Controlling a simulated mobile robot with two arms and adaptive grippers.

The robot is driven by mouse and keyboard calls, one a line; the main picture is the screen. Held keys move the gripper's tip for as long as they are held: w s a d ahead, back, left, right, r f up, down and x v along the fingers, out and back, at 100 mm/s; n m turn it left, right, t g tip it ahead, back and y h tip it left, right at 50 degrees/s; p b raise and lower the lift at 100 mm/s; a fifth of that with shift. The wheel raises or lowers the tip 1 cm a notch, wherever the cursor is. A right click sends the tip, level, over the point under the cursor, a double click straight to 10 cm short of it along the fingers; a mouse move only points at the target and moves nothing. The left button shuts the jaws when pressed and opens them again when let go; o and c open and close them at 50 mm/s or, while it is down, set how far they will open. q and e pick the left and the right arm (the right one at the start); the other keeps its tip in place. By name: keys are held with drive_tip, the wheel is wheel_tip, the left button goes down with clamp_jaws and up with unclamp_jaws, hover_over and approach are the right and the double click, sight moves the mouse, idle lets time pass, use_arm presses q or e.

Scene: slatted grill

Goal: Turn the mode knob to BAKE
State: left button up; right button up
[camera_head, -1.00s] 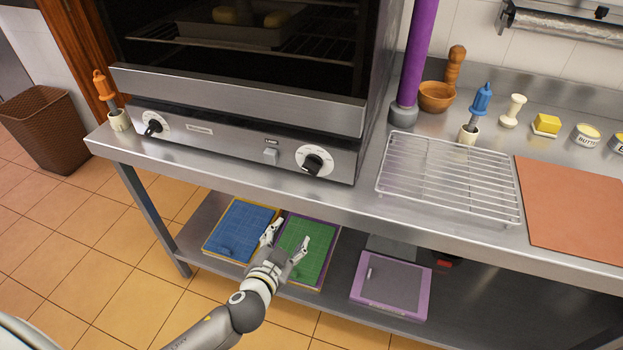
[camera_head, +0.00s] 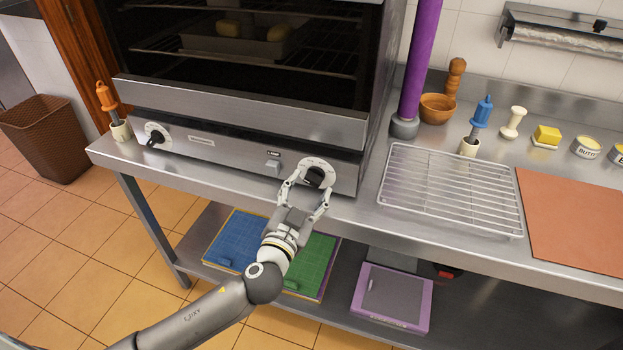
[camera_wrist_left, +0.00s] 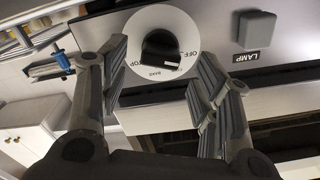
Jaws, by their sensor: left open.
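The mode knob (camera_head: 316,176) is a black knob on a round white dial at the right end of the oven's front panel. In the left wrist view the knob (camera_wrist_left: 160,50) sits on its white dial (camera_wrist_left: 150,105), with OFF and TOP among its printed marks; a smaller mark is too blurred to read surely. My left gripper (camera_head: 308,186) is open in front of the dial, one finger on each side of the knob. I cannot tell whether either finger touches it. The fingers partly cover the dial in the head view. My right gripper is not in view.
The grey LAMP switch (camera_head: 273,163) sits just left of the dial. A second black knob (camera_head: 155,138) is at the panel's left end. The oven's wide front bar (camera_head: 240,115) juts above the panel. A wire rack (camera_head: 450,190) lies on the counter to the right.

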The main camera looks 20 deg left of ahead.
sight(312, 183)
use_arm(q)
drive_tip(key=w, duration=0.2)
drive_tip(key=shift+w, duration=0.55)
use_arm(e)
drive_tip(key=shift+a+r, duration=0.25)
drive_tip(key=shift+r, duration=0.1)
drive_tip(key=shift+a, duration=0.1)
use_arm(q)
drive_tip(key=shift+c, duration=0.6)
drive_tip(key=c, duration=0.9)
